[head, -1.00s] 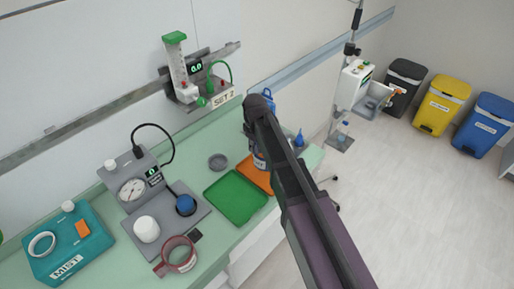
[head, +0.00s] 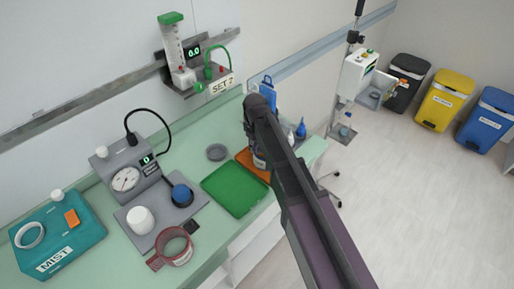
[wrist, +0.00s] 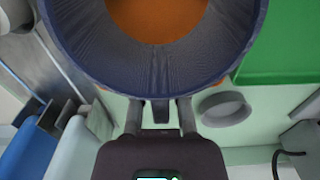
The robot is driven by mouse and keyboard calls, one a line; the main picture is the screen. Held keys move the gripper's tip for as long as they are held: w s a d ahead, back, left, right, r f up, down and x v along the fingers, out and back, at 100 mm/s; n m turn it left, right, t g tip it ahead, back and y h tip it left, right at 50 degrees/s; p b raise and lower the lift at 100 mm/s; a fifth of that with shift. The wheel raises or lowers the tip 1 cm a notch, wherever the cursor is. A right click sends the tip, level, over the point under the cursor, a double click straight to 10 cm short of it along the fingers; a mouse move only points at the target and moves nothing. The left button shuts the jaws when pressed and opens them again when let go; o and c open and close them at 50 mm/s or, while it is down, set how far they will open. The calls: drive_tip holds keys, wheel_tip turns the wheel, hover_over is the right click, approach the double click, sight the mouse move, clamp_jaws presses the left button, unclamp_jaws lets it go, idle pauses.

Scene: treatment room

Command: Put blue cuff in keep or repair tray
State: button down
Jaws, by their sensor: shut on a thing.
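In the wrist view, the blue cuff (wrist: 155,72) is a dark blue fabric ring. My gripper (wrist: 160,112) is shut on its near wall. The orange tray (wrist: 158,18) shows through the ring's opening, below the cuff; the gap between them cannot be told. In the head view, the orange tray (head: 246,163) lies at the back of the green counter, partly hidden by my arm. The green tray (head: 235,190) lies beside it and looks empty; it also shows in the wrist view (wrist: 285,45). No tray label is readable. My arm largely hides the gripper and cuff in the head view.
A small grey dish (head: 216,152) stands behind the green tray. A gauge device (head: 125,180), a reddish cuff (head: 174,245) and a teal MIST box (head: 58,235) stand to the left. Blue-topped bottles (head: 300,130) stand right of my arm.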

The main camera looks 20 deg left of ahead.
drive_tip(key=c, duration=0.6)
unclamp_jaws()
drive_tip(key=shift+w+r+p, duration=0.15)
drive_tip(key=shift+r+p, duration=3.35)
drive_tip(key=shift+p, duration=0.05)
drive_tip(key=shift+d, duration=0.1)
drive_tip(key=d+m, duration=0.6)
drive_tip(key=d, duration=1.7)
drive_tip(key=s+d+m, duration=0.2)
drive_tip(key=d, duration=0.4)
drive_tip(key=s+d+m, duration=0.3)
drive_tip(key=d, duration=0.3)
drive_tip(key=s+d+m, duration=0.2)
drive_tip(key=d, duration=0.5)
drive_tip(key=shift+s+d, duration=0.1)
drive_tip(key=shift+s, duration=0.3)
